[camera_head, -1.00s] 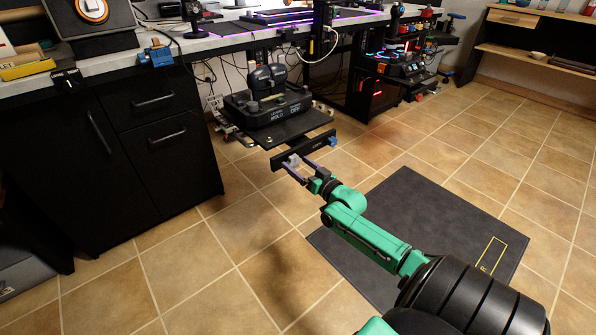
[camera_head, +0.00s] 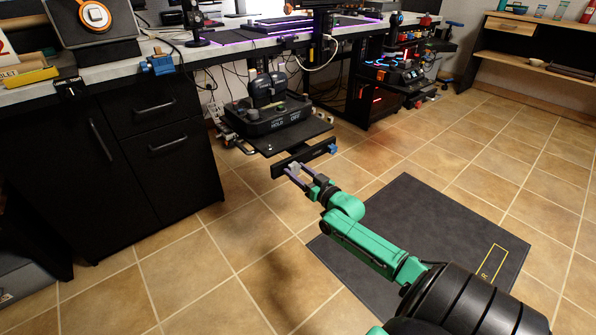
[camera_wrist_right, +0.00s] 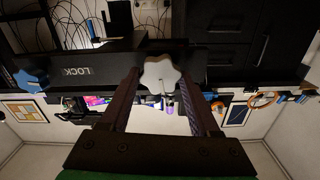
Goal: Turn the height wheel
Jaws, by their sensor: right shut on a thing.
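The height wheel is a pale grey star-shaped knob (camera_wrist_right: 161,76) on the front of a black bar (camera_head: 304,157), below a black pedal platform (camera_head: 288,137). My right gripper (camera_head: 296,171) reaches it from the front. In the right wrist view, the fingers of my right gripper (camera_wrist_right: 164,84) stand on either side of the knob and are shut on it. A blue star knob (camera_wrist_right: 31,79) sits on the same bar, beside the word LOCK. The blue knob also shows in the head view (camera_head: 332,148). My left gripper is not in view.
A black drawer cabinet (camera_head: 165,150) is to the left. A dark mat (camera_head: 440,225) lies under my right arm. The tiled floor (camera_head: 215,270) in front is clear.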

